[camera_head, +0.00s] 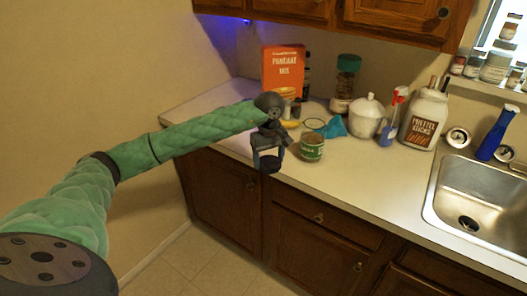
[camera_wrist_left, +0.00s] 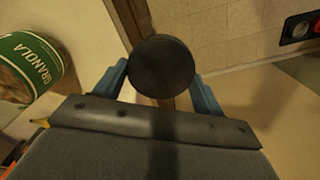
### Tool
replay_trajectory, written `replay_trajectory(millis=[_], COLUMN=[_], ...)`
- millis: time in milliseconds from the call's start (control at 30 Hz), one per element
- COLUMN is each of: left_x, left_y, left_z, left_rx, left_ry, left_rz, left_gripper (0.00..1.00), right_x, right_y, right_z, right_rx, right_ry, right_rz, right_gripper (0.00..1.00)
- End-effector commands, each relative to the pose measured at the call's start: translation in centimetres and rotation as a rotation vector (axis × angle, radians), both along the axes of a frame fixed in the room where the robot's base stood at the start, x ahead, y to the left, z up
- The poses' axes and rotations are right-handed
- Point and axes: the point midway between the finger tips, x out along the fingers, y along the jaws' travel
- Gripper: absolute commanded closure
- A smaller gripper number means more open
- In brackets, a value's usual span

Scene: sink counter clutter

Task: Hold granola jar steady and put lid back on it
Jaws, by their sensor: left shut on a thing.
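The granola jar (camera_head: 312,148), short with a green label, stands upright near the counter's front edge in the head view. It also shows at the left of the left wrist view (camera_wrist_left: 32,66), with GRANOLA on its label. Its top appears uncovered. My left gripper (camera_head: 268,158) is shut on the dark round lid (camera_head: 270,166), just left of the jar and out at the counter's front edge. In the left wrist view the lid (camera_wrist_left: 162,67) sits between the two blue-grey fingers, apart from the jar. My right gripper is not in view.
Behind the jar are a red pancake mix box (camera_head: 283,70), a blue funnel-like item (camera_head: 335,128), a tall green-lidded jar (camera_head: 345,84), a white lidded pot (camera_head: 367,116) and a pretzel jar (camera_head: 423,120). The sink (camera_head: 480,205) is at right. The counter (camera_head: 370,168) right of the jar is clear.

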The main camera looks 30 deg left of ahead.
Motion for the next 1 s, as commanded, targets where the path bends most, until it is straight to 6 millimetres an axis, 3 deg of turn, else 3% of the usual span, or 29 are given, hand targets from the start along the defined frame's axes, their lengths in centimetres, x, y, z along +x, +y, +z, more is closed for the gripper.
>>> replay_trajectory(millis=[367, 500, 800, 1000], left_x=[-2.7, -5.0, -8.4, -8.7], left_y=[-5.8, -9.8, -15.3, -15.8], left_z=[-3.2, -5.4, -8.4, -8.8], left_rx=[-0.002, -0.002, -0.003, -0.001], left_ry=[0.002, 0.002, 0.000, 0.000], left_rz=[-0.658, -0.850, -0.959, -0.964], left_gripper=[0.51, 0.51, 0.51, 0.51], right_x=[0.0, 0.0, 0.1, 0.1], right_y=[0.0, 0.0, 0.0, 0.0], right_z=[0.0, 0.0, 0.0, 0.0], right_rx=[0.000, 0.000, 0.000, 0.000], right_ry=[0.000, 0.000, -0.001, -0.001], right_rz=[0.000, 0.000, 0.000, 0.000], right_gripper=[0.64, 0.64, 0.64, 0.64])
